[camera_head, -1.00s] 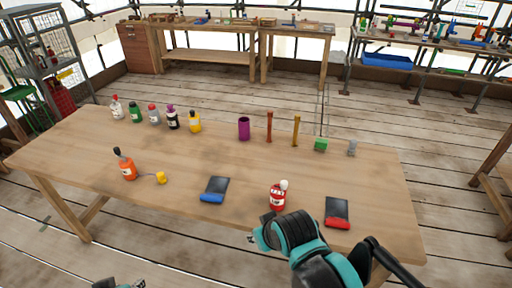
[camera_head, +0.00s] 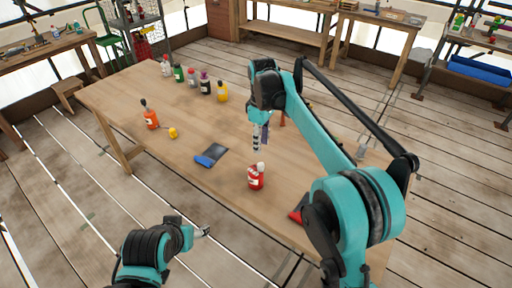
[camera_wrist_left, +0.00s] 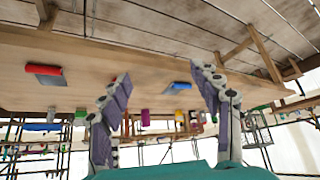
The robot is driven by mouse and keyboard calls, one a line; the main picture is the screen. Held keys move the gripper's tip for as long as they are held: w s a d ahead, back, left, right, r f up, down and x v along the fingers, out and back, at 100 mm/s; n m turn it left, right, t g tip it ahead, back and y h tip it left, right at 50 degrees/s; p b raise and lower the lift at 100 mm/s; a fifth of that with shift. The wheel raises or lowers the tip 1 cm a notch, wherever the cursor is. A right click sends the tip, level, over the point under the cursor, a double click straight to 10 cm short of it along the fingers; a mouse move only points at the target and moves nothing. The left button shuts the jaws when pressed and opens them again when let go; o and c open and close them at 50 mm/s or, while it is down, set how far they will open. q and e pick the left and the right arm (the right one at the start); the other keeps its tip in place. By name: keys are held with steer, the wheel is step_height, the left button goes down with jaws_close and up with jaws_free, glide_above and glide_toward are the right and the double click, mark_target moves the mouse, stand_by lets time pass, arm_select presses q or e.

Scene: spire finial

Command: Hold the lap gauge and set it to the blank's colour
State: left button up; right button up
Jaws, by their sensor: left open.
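I cannot tell for certain which piece is the lap gauge or the blank. A blue-edged dark pad (camera_head: 211,156), a red bottle with a white cap (camera_head: 256,178) and a red-edged pad (camera_head: 297,214) lie along the near side of the table. My right gripper (camera_head: 260,138) points down over the table's far middle; its finger gap is unclear. Its arm hides the purple cup and most of the posts in the head view. My left gripper (camera_head: 203,232) is off the table's near edge. In the left wrist view its fingers (camera_wrist_left: 168,95) are apart and empty.
Several small bottles, including a yellow one (camera_head: 222,91), stand at the back left. An orange bottle (camera_head: 151,118) and a yellow knob (camera_head: 173,133) are at the left. A rust-coloured post (camera_head: 282,118) shows behind my right arm. The table's left middle (camera_head: 185,105) is clear.

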arm_select(q)
steer(key=n+g+h, duration=0.2)
steer(key=n+h, duration=0.6)
steer(key=n, duration=0.8)
glide_toward(256, 176)
steer(key=w+f+n+h, duration=0.1)
steer(key=f, duration=0.1)
steer(key=w+f+n+h, duration=0.1)
steer(key=f+n, duration=0.1)
steer(key=w+f+n+h, duration=0.1)
steer(key=f, duration=0.1)
steer(key=shift+w+a+n, duration=0.2)
steer(key=shift+a+n, duration=0.1)
steer(key=shift+w+f+n+h, duration=0.35)
steer(key=shift+f+n+h, duration=0.25)
steer(key=shift+h, duration=0.1)
steer(key=shift+w+d+f, duration=0.15)
steer(key=shift+d+f, duration=0.1)
steer(key=shift+d, duration=0.1)
steer(key=x, duration=0.7)
steer(key=shift+d, duration=0.1)
